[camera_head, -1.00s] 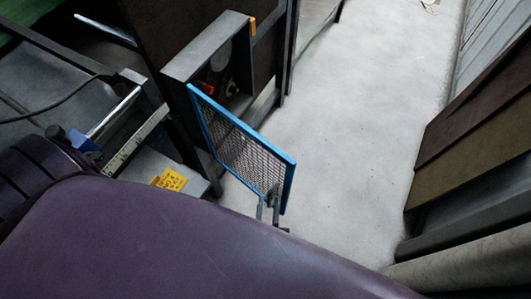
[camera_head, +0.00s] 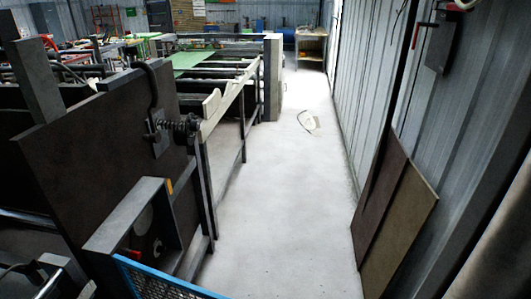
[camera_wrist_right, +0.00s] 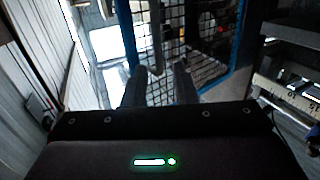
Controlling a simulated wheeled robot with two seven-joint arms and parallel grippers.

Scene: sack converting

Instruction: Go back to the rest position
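The blue-framed mesh guard (camera_head: 168,280) stands at the bottom edge of the head view, with only its top part showing. In the right wrist view the blue frame and mesh guard (camera_wrist_right: 240,40) fill the upper middle. My right gripper (camera_wrist_right: 159,84) points at the mesh, its two dark fingers apart with a gap between them. A grey bent handle (camera_wrist_right: 155,45) on the mesh shows just ahead of the fingertips; I cannot tell if it reaches between them. Neither gripper shows in the head view now, and my left gripper is in no current frame.
A dark machine panel (camera_head: 100,150) and frame stand on the left. A pale floor aisle (camera_head: 270,210) runs clear down the middle, apart from a small pale item (camera_head: 309,122). Boards (camera_head: 385,210) lean on the corrugated wall (camera_head: 365,90) at right.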

